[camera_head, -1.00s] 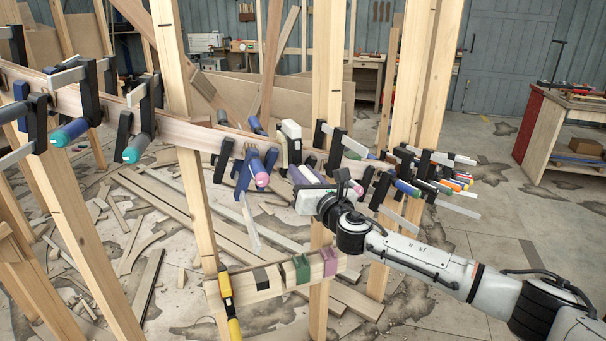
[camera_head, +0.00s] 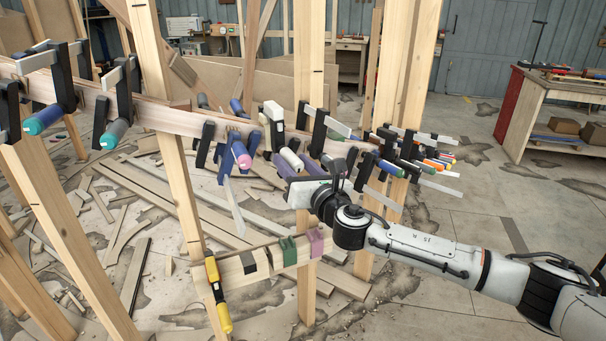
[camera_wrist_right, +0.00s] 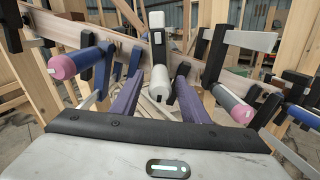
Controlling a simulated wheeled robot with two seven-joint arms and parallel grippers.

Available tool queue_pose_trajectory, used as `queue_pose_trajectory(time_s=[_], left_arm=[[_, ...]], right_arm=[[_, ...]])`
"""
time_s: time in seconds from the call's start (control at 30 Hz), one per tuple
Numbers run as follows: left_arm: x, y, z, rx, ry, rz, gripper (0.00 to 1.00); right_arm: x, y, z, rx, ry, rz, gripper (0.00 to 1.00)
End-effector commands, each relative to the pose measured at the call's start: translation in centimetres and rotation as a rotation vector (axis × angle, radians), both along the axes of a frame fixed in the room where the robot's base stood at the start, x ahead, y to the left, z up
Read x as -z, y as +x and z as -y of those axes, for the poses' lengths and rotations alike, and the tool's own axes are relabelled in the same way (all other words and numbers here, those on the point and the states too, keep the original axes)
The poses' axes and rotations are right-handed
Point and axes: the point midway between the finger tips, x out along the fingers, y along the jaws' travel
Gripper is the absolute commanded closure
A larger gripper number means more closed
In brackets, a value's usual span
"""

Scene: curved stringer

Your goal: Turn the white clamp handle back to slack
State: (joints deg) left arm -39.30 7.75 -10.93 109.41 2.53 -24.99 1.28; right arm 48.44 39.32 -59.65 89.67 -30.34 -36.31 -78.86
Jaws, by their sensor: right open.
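The white clamp handle (camera_head: 291,158) hangs from a clamp with a white top (camera_head: 272,112) on the curved wooden rail. In the right wrist view the white handle (camera_wrist_right: 160,82) points toward me, near the middle of the picture. My right gripper (camera_head: 297,168) is open. In the right wrist view its two blue-violet fingers (camera_wrist_right: 158,98) stand to the left and right of the white handle, with visible gaps. Whether the fingertips reach past the handle's end is hard to tell. The gripper body hides part of the rail behind it. My left gripper is not in view.
A clamp with a pink-violet handle (camera_head: 241,155) sits close on the left, and another pink handle (camera_wrist_right: 233,104) close on the right. Several clamps crowd the rail farther right. Wooden posts (camera_head: 308,70) stand around the rail. A lower board (camera_head: 262,262) carries coloured pieces.

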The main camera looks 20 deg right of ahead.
Motion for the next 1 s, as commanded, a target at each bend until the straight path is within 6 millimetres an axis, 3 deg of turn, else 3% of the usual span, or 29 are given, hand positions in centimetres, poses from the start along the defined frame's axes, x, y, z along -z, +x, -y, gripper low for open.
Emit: queue_pose_trajectory(time_s=[0.1, 0.33, 0.83, 1.0], left_arm=[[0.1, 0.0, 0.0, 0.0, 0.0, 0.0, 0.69], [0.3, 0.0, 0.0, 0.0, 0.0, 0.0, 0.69], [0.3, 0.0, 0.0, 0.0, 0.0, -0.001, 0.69], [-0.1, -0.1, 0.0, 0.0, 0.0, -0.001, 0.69]], right_arm=[[0.1, -2.2, 0.3, 0.0, -0.001, -0.002, 0.59], [0.0, -5.2, 0.5, 0.0, 0.0, 0.0, 0.59], [-0.1, -6.1, 0.6, 0.0, -0.001, 0.0, 0.59], [-0.1, -7.5, 0.7, -0.001, -0.001, -0.002, 0.59]])
